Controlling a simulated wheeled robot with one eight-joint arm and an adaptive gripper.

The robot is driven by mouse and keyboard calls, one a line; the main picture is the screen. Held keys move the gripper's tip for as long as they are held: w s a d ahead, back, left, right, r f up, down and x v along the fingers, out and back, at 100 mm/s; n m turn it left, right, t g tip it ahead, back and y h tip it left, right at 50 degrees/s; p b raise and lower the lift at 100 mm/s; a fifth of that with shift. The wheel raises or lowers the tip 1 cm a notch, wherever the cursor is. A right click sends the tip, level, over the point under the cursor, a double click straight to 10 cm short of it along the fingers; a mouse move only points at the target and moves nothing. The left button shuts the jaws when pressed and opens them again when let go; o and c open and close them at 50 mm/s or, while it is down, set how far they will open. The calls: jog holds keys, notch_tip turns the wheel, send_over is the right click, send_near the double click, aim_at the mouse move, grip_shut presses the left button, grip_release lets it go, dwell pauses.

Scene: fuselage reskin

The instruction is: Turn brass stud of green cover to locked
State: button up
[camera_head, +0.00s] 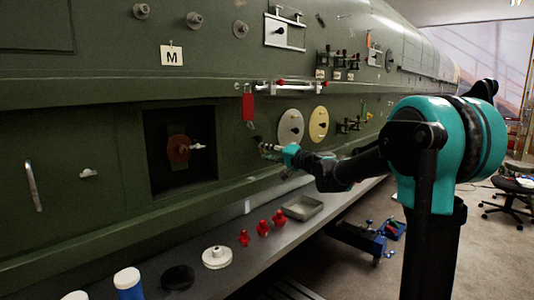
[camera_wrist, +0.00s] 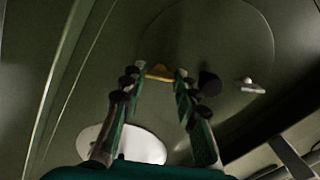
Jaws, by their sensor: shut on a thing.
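The green cover (camera_wrist: 215,35) is a round disc that fills the upper part of the wrist view, nearly the same green as the skin around it. In the head view it shows only faintly (camera_head: 246,134), left of the white disc. The brass stud (camera_wrist: 158,72) is a small yellow piece near the cover's lower left edge. My gripper (camera_wrist: 157,77) has its fingertips on either side of the stud and is shut on it. In the head view my gripper (camera_head: 268,150) is against the fuselage side. I cannot tell the stud's turn angle.
A dark knob (camera_wrist: 210,84) and a silver piece (camera_wrist: 250,87) sit close to my right fingertip. A white disc (camera_head: 290,127) and a yellow disc (camera_head: 319,124) are to the right. A red tag (camera_head: 248,107) hangs above. The shelf below holds red pieces (camera_head: 262,228) and a tray (camera_head: 303,208).

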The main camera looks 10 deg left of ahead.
jog(key=shift+m, duration=8.6)
jog(key=o, duration=0.9)
jog(key=shift+d, duration=0.1)
jog(key=v, duration=1.2)
jog(key=shift+f, duration=0.15)
jog(key=shift+s, duration=0.1)
